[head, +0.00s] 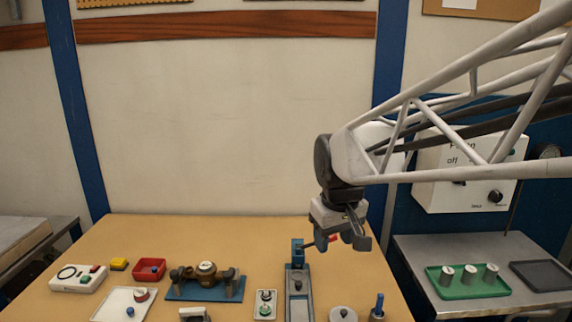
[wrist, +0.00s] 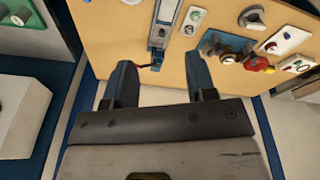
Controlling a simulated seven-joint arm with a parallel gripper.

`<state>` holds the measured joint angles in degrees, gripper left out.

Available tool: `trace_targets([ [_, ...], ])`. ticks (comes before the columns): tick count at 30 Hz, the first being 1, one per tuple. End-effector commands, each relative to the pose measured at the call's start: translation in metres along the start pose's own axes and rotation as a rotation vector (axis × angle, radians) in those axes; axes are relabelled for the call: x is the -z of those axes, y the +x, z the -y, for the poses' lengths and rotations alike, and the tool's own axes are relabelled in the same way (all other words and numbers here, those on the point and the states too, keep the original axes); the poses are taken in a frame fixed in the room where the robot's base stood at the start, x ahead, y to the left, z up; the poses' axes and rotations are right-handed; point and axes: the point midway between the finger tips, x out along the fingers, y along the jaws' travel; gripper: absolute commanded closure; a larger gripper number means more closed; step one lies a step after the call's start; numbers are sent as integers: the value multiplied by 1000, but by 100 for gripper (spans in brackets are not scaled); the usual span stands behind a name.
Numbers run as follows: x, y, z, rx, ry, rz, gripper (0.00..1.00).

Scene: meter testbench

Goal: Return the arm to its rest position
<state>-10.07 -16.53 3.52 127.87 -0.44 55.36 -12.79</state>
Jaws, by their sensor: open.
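My gripper (head: 343,240) hangs from my white tubular arm at the right of the head view, above the far right part of the tan table (head: 240,235). Its fingers are apart and nothing is seen between them. In the wrist view my gripper (wrist: 160,90) shows two dark blue-grey fingers, spread, with pale floor and the table edge beyond. A blue post with a red-tipped lever (head: 298,252) stands just left of my gripper in the head view. I cannot tell whether they touch there; the wrist view shows the lever beyond the fingertips.
A blue fixture with a brass meter (head: 207,272), a red bin (head: 149,270) and a white button box (head: 78,278) stand on the table. At right, a grey side table (head: 415,250) bears a green tray (head: 440,286) with metal cylinders, below a white wall box (head: 465,175).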

Motion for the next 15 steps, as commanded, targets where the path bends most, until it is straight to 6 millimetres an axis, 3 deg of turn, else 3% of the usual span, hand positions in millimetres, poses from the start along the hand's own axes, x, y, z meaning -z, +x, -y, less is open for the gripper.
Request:
trace_targets([
  [15, -131, 3, -12, -28, 248, -33, 49],
])
